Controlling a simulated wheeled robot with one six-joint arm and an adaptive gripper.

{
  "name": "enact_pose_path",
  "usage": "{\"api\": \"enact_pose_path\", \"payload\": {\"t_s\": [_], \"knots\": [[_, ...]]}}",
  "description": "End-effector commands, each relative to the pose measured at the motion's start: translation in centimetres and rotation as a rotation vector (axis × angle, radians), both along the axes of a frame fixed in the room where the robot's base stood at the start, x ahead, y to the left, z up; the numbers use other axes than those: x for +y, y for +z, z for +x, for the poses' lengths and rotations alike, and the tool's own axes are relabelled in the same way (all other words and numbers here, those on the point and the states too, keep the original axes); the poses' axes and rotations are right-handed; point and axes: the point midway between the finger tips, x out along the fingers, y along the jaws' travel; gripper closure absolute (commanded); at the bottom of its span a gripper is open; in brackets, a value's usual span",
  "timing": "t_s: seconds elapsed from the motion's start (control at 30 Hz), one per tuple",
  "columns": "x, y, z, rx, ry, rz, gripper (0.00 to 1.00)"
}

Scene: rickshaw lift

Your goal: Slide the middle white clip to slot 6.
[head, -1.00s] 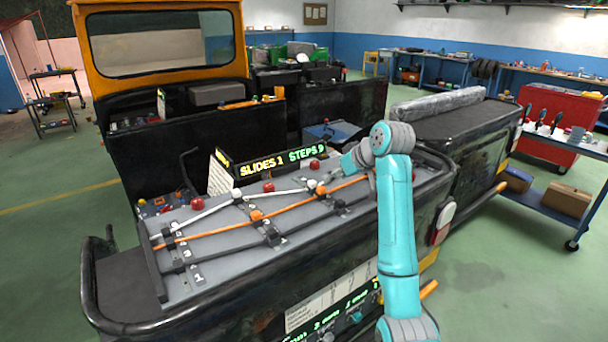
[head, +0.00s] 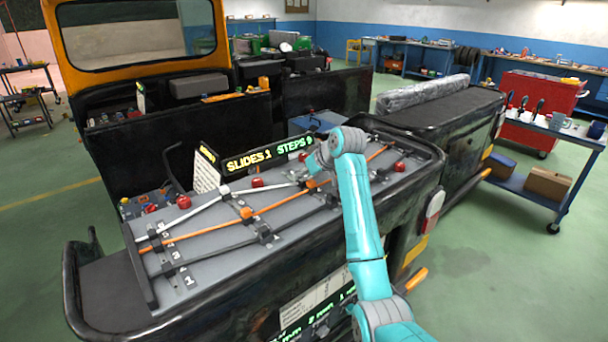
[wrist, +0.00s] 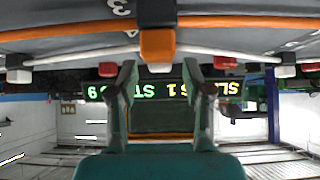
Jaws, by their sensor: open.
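The tilted grey board (head: 185,288) carries a white rail, an orange rail and a black rail with clips. In the upside-down wrist view the middle white clip (wrist: 159,68) lies between my gripper's spread fingers (wrist: 160,72), with no clear contact. An orange clip (wrist: 157,45) and a dark clip (wrist: 155,12) line up beyond it. Other white clips sit at the left (wrist: 18,76) and right (wrist: 285,72). In the head view my gripper (head: 314,164) is over the rails' right part and largely hides the middle white clip. I cannot make out slot 6's label.
Red knobs (head: 183,202) stand behind the white rail, one close to each finger in the wrist view. A display (head: 255,160) behind the board reads SLIDES 1, with STEPS 9 beside it. A raised dark frame (head: 75,290) borders the board.

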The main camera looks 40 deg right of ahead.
Motion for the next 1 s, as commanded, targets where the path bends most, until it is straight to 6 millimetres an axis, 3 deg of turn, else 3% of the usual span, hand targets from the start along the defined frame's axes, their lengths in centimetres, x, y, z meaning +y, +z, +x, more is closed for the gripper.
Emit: {"api": "enact_pose_path", "payload": {"t_s": [0.4, 0.6, 1.0], "knots": [[0.0, -0.5, 0.5, 0.0, 0.0, -0.001, 0.5], [0.0, -0.5, 0.5, 0.0, 0.0, -0.001, 1.0], [0.0, -0.4, 1.3, -0.001, 0.0, -0.001, 1.0]]}}
